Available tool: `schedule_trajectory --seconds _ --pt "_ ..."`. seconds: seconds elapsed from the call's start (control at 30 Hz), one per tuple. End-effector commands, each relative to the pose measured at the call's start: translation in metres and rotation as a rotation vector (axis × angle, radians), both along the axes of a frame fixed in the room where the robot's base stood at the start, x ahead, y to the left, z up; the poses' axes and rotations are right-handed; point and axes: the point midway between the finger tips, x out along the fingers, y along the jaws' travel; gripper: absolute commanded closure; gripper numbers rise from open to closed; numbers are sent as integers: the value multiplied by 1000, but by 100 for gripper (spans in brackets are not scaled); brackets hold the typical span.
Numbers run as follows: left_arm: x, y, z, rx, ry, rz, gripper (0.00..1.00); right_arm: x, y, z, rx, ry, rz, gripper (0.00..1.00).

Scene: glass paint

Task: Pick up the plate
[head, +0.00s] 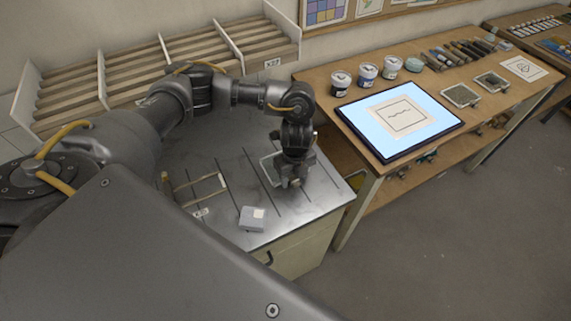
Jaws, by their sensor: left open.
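A flat plate (269,171) with a pale, greenish edge lies on the grey metal table near its right side, in the head view. My left gripper (290,181) points down at the plate's right part and hides some of it. Its jaws are open, and I cannot tell whether they touch the plate or straddle its edge. My right gripper is not in view.
A small grey block (252,218) sits near the metal table's (225,160) front edge. A light frame (200,188) lies to the left. A slatted rack (165,62) stands behind. The wooden bench (330,92) at right holds a lit panel (402,122), jars and tools.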

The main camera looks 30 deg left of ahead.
Motion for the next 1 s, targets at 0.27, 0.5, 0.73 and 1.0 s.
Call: schedule_trajectory --seconds 0.27,0.5,0.73,1.0 --pt "0 0 -4 0 -1 -1 51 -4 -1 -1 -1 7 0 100" --pt "0 0 -4 0 -1 -1 80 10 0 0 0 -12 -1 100" --pt "0 0 -4 1 -2 -1 100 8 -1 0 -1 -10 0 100" --pt "1 0 -1 0 -2 -1 100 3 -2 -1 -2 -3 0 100"
